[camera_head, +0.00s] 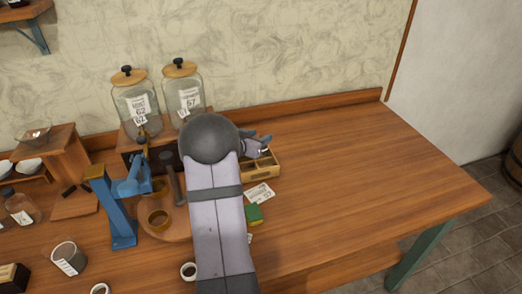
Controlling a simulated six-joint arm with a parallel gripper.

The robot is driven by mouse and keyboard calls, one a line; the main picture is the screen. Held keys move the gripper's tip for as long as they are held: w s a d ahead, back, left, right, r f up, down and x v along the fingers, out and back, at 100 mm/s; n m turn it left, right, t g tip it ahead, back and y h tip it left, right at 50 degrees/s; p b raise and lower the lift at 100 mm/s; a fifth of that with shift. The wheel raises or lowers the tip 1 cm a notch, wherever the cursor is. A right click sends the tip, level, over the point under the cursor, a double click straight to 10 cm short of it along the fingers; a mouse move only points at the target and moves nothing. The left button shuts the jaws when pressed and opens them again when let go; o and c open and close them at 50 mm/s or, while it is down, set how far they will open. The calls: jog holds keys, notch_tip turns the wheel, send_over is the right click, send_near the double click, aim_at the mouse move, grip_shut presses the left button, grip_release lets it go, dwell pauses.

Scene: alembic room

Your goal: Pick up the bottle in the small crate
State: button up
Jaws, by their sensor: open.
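The small wooden crate (268,171) sits on the table, just right of my arm's round grey joint. It has low walls and dividers, and its left part is hidden behind my arm. My gripper (264,145) is over the crate's back part, mostly hidden by that joint; only bluish-grey parts of it show. It is open. I cannot make out a bottle in the crate; the inside is partly covered by my gripper and arm. I cannot tell whether the gripper touches anything.
Two lidded glass jars (137,104) stand behind on a wooden stand. A blue balance-like stand (122,205) is on the left. A printed card (260,194) and a green block (254,214) lie in front of the crate. The table's right side (370,170) is clear.

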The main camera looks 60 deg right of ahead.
jog(key=shift+p+x, duration=0.6)
jog(key=shift+x, duration=2)
jog(key=shift+s+a+f, duration=0.1)
jog(key=shift+s+f, duration=0.05)
grip_shut()
